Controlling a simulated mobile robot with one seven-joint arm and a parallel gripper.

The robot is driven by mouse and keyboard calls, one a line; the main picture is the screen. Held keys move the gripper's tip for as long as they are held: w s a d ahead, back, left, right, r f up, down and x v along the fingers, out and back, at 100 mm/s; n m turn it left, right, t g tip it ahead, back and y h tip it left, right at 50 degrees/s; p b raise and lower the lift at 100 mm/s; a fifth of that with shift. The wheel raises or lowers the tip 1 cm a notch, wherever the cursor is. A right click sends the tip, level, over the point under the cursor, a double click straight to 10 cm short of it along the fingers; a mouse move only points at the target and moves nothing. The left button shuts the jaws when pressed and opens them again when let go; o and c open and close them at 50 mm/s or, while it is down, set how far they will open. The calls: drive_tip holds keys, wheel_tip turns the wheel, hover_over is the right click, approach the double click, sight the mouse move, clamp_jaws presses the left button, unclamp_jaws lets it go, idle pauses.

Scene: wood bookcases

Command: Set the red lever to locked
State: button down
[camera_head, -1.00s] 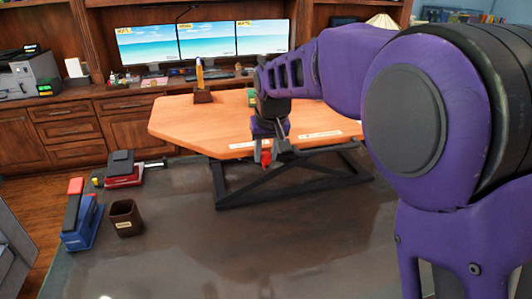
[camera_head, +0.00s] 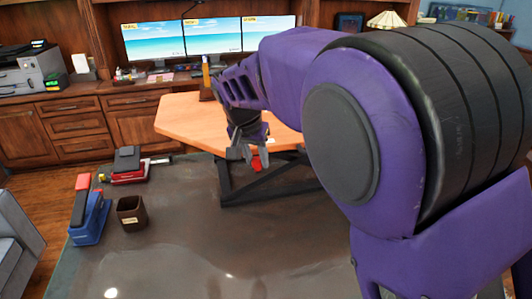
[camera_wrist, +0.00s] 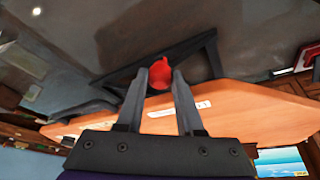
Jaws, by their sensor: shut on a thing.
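The red lever (camera_head: 257,163) shows as a small red piece just below the front edge of the wooden table (camera_head: 185,120). In the wrist view the red lever (camera_wrist: 160,70) sits between the two fingertips. My gripper (camera_head: 243,156) is at the table's front edge, fingers pointing down, and is shut on the lever. The fingers hide part of the lever in both views. A white label (camera_wrist: 180,110) lies on the tabletop close to the gripper; its words are too small to read. I cannot tell which setting the lever is at.
A black frame (camera_head: 262,188) stands under the table. A blue stapler-like object (camera_head: 90,222), a brown cup (camera_head: 131,213) and a red-and-black object (camera_head: 128,167) are at the left. Monitors (camera_head: 214,36) stand behind the table. The grey surface in front is clear.

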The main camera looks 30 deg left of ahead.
drive_tip(key=shift+s+a+m+h+p, duration=0.35)
drive_tip(key=shift+s+a+m, duration=0.25)
drive_tip(key=shift+m, duration=0.5)
drive_tip(key=c, duration=0.5)
unclamp_jaws()
drive_tip(key=shift+a, duration=0.1)
drive_tip(key=shift+c, duration=0.2)
drive_tip(key=shift+r, duration=0.1)
drive_tip(key=p+v, duration=0.1)
drive_tip(key=v, duration=1.6)
drive_tip(key=shift+w+r, duration=0.1)
drive_tip(key=shift+r, duration=0.05)
